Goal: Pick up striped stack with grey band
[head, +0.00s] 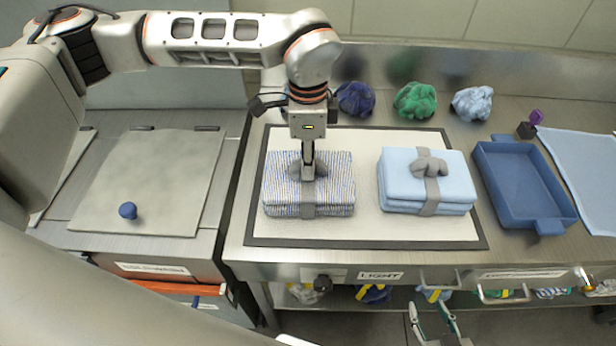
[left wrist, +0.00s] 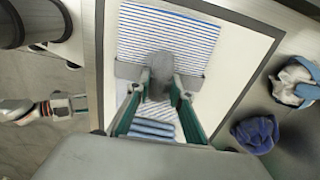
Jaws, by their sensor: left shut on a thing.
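The striped stack (head: 335,185), white with blue stripes and folded, lies on the white mat with a grey band (head: 308,207) around it. My left gripper (head: 308,172) points straight down onto the top of the stack, shut on the band's grey knot. In the left wrist view the fingers (left wrist: 160,90) stand on either side of the grey knot (left wrist: 161,66), over the striped stack (left wrist: 170,32). The stack appears to rest on the mat. My right gripper (head: 432,318) is low in front of the counter, fingers apart and empty.
A light blue stack (head: 400,180) with a grey band lies right of the striped one on the dark-edged mat (head: 365,229). A blue tray (head: 530,190) stands further right. Blue, green and pale crumpled cloths (head: 415,100) lie behind. A grey board (head: 150,180) is at left.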

